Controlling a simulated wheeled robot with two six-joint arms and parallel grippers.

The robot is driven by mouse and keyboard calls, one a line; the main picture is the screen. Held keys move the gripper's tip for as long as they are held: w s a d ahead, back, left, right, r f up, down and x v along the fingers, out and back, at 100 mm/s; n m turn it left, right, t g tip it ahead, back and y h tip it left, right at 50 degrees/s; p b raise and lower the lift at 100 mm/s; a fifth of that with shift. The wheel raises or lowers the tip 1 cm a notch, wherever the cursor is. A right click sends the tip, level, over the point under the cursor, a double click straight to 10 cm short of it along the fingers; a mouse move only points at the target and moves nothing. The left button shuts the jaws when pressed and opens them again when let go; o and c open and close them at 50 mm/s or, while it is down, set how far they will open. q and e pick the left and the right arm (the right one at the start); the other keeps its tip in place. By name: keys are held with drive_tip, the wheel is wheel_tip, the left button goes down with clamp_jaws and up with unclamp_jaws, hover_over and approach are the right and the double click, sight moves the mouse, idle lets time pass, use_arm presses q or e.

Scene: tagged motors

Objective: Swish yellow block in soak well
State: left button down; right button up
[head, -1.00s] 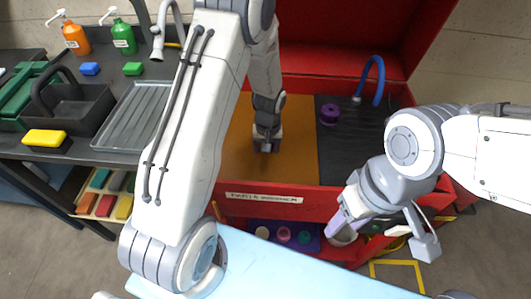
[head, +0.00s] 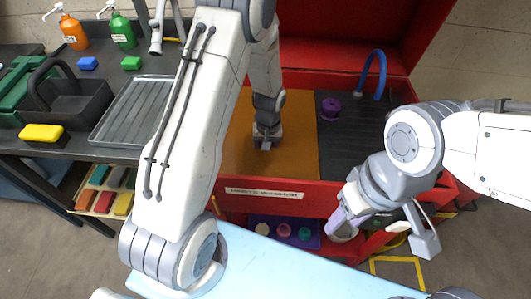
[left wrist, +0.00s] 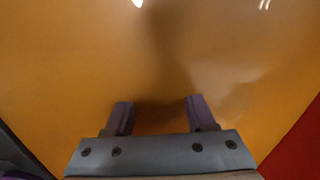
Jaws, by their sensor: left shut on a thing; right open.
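The soak well (head: 298,150) is the amber-filled bay in the red cart, left of a black ribbed panel. My left gripper (head: 266,143) is down at the well, with its fingertips at the amber surface. In the left wrist view its two fingers (left wrist: 159,116) stand apart over the amber (left wrist: 70,60). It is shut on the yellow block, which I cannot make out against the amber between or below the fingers. My right gripper (head: 382,232) is open and empty, in front of the cart at the right.
A purple spool (head: 330,108) and blue hose (head: 371,70) are on the black panel (head: 350,145). The red cart wall (head: 330,200) edges the well. On the left counter are a grey tray (head: 132,110), a dark caddy (head: 75,103) and a yellow-topped sponge (head: 40,132).

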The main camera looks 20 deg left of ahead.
use_arm(q)
drive_tip(key=shift+r+p, duration=1.05)
drive_tip(key=shift+r, duration=0.45)
drive_tip(key=shift+f+b, duration=1.3)
drive_tip(key=shift+f, duration=0.55)
drive_tip(key=shift+r+p, duration=1.6)
drive_tip(key=shift+r, duration=0.25)
drive_tip(key=shift+f+b, duration=1.35)
drive_tip(key=shift+f, duration=0.45)
drive_tip(key=shift+r+p, duration=1.6)
drive_tip(key=shift+r, duration=0.2)
drive_tip(key=shift+f+b, duration=1.35)
drive_tip(key=shift+f, duration=0.5)
drive_tip(key=shift+r+p, duration=1.55)
drive_tip(key=shift+r, duration=0.3)
drive_tip(key=shift+f+b, duration=1.3)
drive_tip(key=shift+f, duration=0.5)
